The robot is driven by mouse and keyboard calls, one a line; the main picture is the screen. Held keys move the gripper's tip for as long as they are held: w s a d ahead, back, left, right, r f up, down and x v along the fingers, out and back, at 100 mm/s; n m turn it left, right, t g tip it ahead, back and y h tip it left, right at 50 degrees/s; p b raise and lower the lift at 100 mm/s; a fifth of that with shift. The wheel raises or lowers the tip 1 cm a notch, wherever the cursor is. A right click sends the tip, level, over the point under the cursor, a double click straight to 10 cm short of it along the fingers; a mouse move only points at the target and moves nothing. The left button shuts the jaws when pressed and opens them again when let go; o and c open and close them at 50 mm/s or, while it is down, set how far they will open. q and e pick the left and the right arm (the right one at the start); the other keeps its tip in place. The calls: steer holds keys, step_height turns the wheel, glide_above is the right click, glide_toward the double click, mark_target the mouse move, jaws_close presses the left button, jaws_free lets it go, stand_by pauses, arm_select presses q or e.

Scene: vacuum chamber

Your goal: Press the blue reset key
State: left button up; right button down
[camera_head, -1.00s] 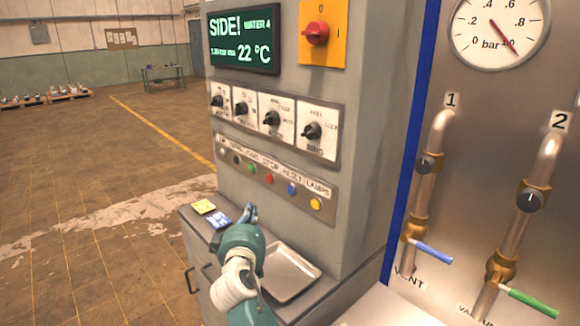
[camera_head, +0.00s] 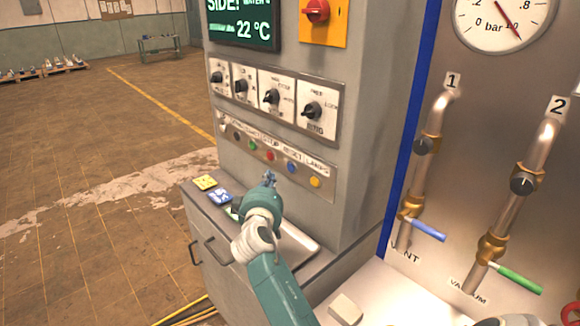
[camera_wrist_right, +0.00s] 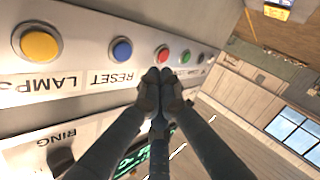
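The blue reset key (camera_head: 291,166) is a round button in the key row on the grey cabinet, between the red key (camera_head: 270,156) and the yellow key (camera_head: 316,182). In the right wrist view the blue key (camera_wrist_right: 122,50) shows uncovered beside the upside-down label RESET. My right gripper (camera_head: 269,178) is in front of the row, a little left of and below the blue key. In the wrist view its fingertips (camera_wrist_right: 160,76) are together and empty, nearest the red key (camera_wrist_right: 163,54). I cannot tell whether they touch the panel. My left gripper is not in view.
Black knobs (camera_head: 272,97) sit above the keys. Pipes with a blue lever (camera_head: 429,231) and a green lever (camera_head: 518,279) stand at right.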

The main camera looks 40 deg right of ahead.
steer(key=shift+w+d, duration=0.15)
steer(key=shift+d, duration=2.1)
steer(key=shift+d, duration=0.1)
steer(key=shift+d+p, duration=0.3)
steer(key=shift+d, duration=0.4)
stand_by(0.4)
steer(key=shift+a, duration=0.8)
steer(key=shift+s+a+b, duration=0.2)
steer(key=shift+a+b, duration=0.6)
steer(key=shift+a, duration=1.7)
